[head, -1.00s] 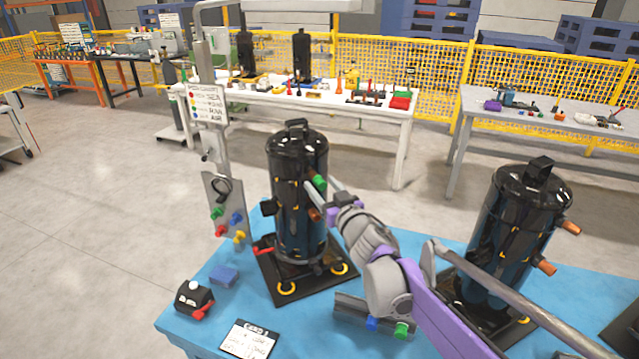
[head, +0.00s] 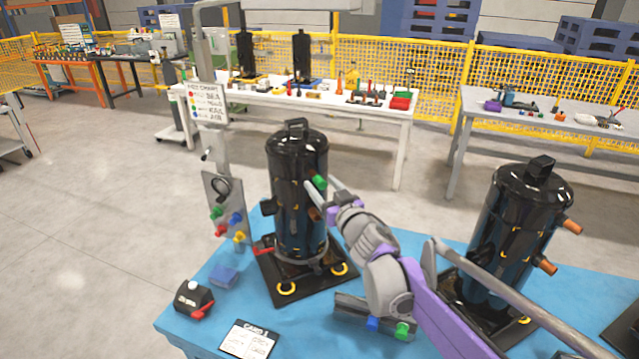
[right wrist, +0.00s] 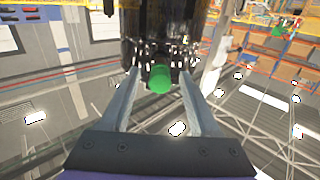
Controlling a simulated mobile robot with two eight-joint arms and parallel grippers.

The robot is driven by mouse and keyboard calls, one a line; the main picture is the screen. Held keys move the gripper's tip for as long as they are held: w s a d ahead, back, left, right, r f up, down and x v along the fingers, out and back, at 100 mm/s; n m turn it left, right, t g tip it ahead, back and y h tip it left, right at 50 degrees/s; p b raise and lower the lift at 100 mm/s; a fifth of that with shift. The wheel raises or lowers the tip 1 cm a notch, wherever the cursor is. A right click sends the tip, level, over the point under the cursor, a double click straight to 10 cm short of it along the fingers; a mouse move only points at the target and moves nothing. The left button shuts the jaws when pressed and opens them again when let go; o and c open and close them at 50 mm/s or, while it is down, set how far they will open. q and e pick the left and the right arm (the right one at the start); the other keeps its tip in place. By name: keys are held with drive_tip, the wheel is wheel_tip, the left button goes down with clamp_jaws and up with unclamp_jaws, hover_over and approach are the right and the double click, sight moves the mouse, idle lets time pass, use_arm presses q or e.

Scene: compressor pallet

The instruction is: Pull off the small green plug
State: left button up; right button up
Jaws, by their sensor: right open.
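The small green plug (head: 320,182) sits on the upper right side of the left black compressor (head: 290,160). In the right wrist view the plug (right wrist: 159,79) appears round and end-on, centred between the two fingers. My right gripper (head: 322,186) is open, with one finger on each side of the plug. A clear gap shows on both sides in the right wrist view, so the fingers do not grip it. An orange-brown pipe stub (head: 313,214) sticks out below the plug, partly covered by a finger. My left gripper is not in view.
A second black compressor (head: 515,225) stands at right on the blue pallet table (head: 405,240). A grey rail with blue and green plugs (head: 402,330) lies in front. A panel with coloured plugs (head: 224,205) stands at left. A card (head: 249,340) lies at the front.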

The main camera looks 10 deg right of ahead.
clamp_jaws()
drive_tip(key=shift+s, duration=0.15)
idle(1.4)
drive_tip(key=shift+s+d+b, duration=0.15)
drive_tip(key=shift+s+d, duration=0.05)
drive_tip(key=shift+s, duration=0.75)
drive_tip(key=shift+s+d+b, duration=0.1)
drive_tip(key=shift+s+d, duration=0.1)
drive_tip(key=shift+s, duration=0.7)
drive_tip(key=shift+s+d+b, duration=0.15)
drive_tip(key=shift+s+d, duration=0.05)
drive_tip(key=shift+s, duration=0.75)
drive_tip(key=shift+f, duration=0.1)
